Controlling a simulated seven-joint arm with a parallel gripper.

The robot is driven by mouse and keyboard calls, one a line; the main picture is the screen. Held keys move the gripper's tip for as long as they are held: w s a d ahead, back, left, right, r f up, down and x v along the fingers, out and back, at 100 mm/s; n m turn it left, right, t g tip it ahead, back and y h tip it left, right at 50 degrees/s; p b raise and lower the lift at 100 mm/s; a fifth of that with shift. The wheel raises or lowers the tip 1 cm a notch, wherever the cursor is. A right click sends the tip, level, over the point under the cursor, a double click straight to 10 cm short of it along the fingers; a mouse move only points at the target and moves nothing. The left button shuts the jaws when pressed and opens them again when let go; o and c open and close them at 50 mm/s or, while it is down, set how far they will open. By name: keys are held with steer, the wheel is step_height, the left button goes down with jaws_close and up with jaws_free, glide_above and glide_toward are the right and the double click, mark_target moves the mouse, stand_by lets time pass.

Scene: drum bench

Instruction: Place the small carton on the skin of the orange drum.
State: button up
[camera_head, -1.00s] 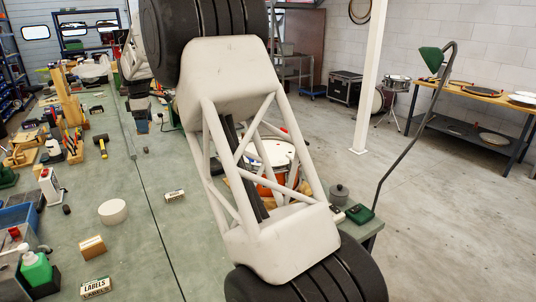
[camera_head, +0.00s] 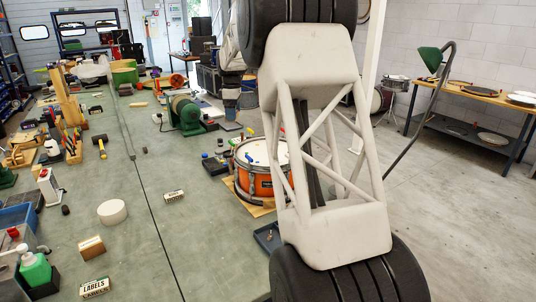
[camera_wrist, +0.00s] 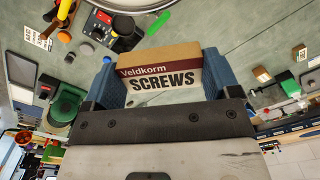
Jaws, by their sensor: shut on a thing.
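The orange drum (camera_head: 258,186) stands upright on a wooden board on the bench, with its pale skin (camera_head: 264,153) facing up. My arm hides its right side. Small coloured bits show at the skin; I cannot tell exactly how they rest. My gripper (camera_head: 231,104) is beyond the drum and a little to its left in the head view, above the bench. In the wrist view its blue fingers are shut on a small brown and white carton (camera_wrist: 160,68) marked "Veldkorm SCREWS". Part of a round hoop, probably the drum's, shows at that view's top edge.
A green machine (camera_head: 186,114) stands behind and left of the drum. A small box (camera_head: 174,196), a white roll (camera_head: 112,212), a brown carton (camera_head: 91,247) and a labels box (camera_head: 95,288) lie on the left. Green bench top between them is clear. A lamp (camera_head: 431,62) rises at right.

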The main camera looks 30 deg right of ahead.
steer(key=s+d+m, duration=0.2)
steer(key=s+d, duration=0.4)
steer(key=d, duration=0.6)
steer(key=shift+s+d+f, duration=0.15)
steer(key=shift+f, duration=2.4)
steer(key=shift+f, duration=3.1)
steer(key=shift+f, duration=1.85)
steer(key=shift+f, duration=0.15)
